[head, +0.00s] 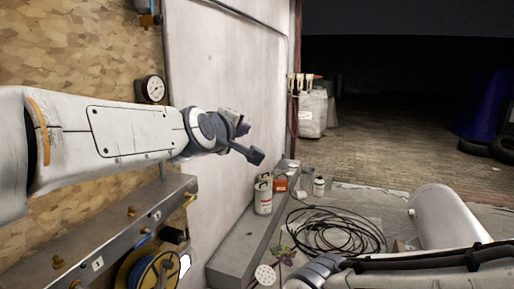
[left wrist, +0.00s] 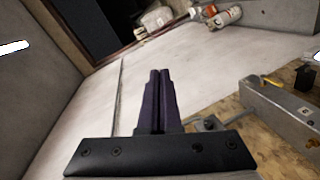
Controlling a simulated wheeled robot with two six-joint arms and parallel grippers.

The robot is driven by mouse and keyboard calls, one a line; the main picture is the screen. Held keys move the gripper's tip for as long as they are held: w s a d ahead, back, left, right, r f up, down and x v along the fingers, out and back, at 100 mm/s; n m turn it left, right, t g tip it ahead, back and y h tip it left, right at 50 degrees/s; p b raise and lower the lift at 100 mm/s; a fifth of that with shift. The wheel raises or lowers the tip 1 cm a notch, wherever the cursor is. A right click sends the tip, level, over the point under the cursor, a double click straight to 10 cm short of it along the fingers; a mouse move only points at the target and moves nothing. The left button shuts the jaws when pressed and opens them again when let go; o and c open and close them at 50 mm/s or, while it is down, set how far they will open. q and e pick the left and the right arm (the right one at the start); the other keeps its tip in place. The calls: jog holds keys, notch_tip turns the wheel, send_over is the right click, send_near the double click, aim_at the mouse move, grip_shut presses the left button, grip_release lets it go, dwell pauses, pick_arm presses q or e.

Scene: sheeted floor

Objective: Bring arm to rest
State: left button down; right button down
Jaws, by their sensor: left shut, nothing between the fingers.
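My left arm reaches in from the left in the head view, stretched out level in front of the pale wall. My left gripper (head: 257,157) is at its end, in the air, apart from the wall and the things on the floor. In the left wrist view its two dark fingers (left wrist: 160,75) lie side by side, shut with nothing between them. Part of my right arm shows at the lower right of the head view, but its gripper does not show.
A steel rail (head: 100,235) with a yellow reel (head: 155,272) runs below my left arm. A gauge (head: 153,88) is on the wood-patterned wall. A grey ledge (head: 235,245) bears a white canister (head: 263,196). Coiled black cable (head: 335,232) lies on the floor.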

pick_arm(q)
jog(key=s+d+f+m+g, duration=0.3)
jog(key=s+f+m+g, duration=0.2)
jog(key=s+f, duration=0.45)
jog(key=s+d+f+m+g, duration=0.3)
jog(key=s+f+m+g, duration=0.15)
jog(key=s+f, duration=0.45)
jog(key=s+a+f+m+g+y, duration=0.1)
jog(key=s+a+f+m, duration=0.1)
jog(key=s, duration=0.3)
jog(key=s+a+f+m+g+y+p, duration=0.1)
jog(key=s+a+f+m+g, duration=0.1)
jog(key=s+f, duration=0.3)
jog(key=s+a+f+m+g+y, duration=0.1)
jog(key=s+a+f+m+g, duration=0.1)
jog(key=s, duration=0.4)
jog(key=shift+s+a+f+m+y, duration=0.15)
jog(key=shift+a+f+m+y, duration=0.15)
jog(key=shift+a+f+m, duration=0.7)
